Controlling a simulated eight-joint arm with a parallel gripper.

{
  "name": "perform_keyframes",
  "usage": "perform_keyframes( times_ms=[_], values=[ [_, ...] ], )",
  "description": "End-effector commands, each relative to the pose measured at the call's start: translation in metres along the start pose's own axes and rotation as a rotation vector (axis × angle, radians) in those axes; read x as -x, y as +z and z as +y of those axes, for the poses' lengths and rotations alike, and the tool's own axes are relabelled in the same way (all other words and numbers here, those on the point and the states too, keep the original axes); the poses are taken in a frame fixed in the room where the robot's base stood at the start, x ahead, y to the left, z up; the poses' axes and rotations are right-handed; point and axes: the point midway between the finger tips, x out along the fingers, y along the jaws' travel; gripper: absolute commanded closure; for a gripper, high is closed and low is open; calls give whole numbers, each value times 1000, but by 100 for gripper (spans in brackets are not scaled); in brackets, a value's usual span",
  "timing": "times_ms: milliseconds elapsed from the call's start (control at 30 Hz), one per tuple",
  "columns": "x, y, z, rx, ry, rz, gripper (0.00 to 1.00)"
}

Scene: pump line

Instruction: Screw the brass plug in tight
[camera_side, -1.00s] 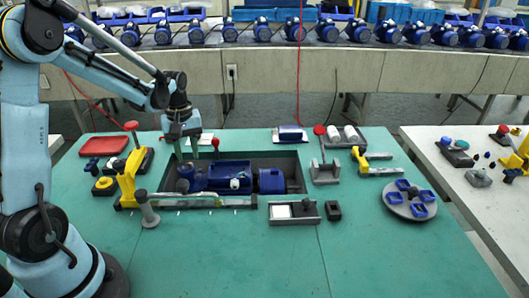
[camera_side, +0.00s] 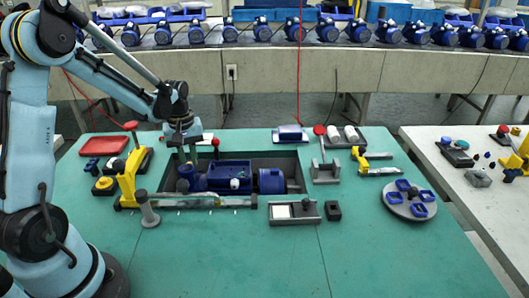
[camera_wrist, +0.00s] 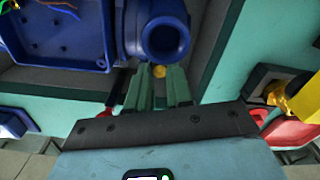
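The brass plug (camera_wrist: 160,71) shows as a small gold disc at the gap between my green fingertips in the wrist view, close to the round blue port (camera_wrist: 165,40) of the pump. In the side view the blue pump (camera_side: 230,174) lies in the grey tray (camera_side: 288,158), and my gripper (camera_side: 188,160) points down at its left end. The fingers are a narrow gap apart. I cannot tell whether they touch the plug. The plug is too small or hidden in the side view, and its thread is hidden.
An open blue box with wires (camera_wrist: 55,35) sits beside the port. A yellow clamp (camera_side: 129,180) and a grey post (camera_side: 148,210) stand at the tray's left. A red tray (camera_side: 104,146) lies behind. The bench front is clear.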

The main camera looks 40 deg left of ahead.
Motion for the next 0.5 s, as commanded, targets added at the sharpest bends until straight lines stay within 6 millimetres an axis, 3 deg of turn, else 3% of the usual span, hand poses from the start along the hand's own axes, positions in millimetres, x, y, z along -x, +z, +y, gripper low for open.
perform_keyframes(
  times_ms=[67, 333, 500],
  values=[
    [0, 0, 0, 0, 0, 0, 100],
    [0, 0, 0, -6, 0, 0, 100],
    [0, 0, 0, -154, 0, 0, 100]
  ],
)
